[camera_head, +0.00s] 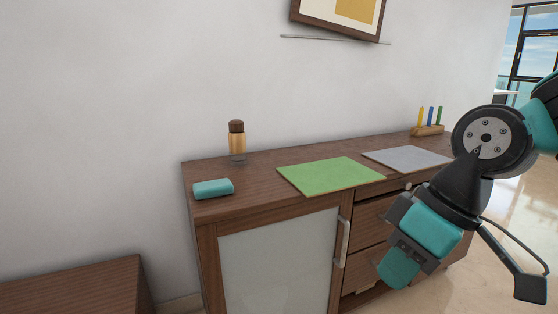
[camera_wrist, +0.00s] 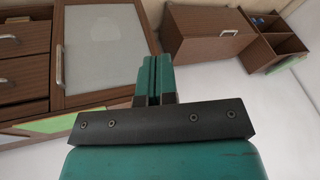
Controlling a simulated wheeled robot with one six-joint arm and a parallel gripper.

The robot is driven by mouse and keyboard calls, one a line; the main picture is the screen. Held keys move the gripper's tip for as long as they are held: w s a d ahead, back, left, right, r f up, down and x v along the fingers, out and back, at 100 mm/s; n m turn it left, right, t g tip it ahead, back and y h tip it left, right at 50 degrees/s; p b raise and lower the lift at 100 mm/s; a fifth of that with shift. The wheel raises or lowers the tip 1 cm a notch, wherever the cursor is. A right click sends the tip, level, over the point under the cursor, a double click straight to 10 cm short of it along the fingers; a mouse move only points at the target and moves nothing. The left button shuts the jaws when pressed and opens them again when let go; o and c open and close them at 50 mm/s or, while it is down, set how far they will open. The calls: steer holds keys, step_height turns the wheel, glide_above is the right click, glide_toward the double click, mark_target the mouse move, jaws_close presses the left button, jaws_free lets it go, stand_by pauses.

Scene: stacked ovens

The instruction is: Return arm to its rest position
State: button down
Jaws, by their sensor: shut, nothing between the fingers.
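My gripper (camera_head: 396,270) hangs in front of the drawer side of the wooden cabinet (camera_head: 262,181), at the right of the head view. Its teal fingers point down and to the left. In the wrist view the two fingers (camera_wrist: 154,76) are together with nothing between them. My arm comes in from the right edge of the head view, bent at a round grey joint. The gripper hides part of the drawers, and I see no contact with the cabinet.
The glass door (camera_head: 282,265) looks shut. A low brown unit (camera_head: 75,287) stands left. Floor shows at right.

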steer(key=s+f+m, duration=0.1)
steer(key=s+m, duration=0.1)
steer(key=s, duration=0.6)
step_height(320, 180, up, 19)
steer(key=p, duration=1.9)
steer(key=shift+r+g+p, duration=0.15)
steer(key=shift+g+p, duration=0.15)
steer(key=shift+p, duration=0.05)
steer(key=shift+d, duration=0.1)
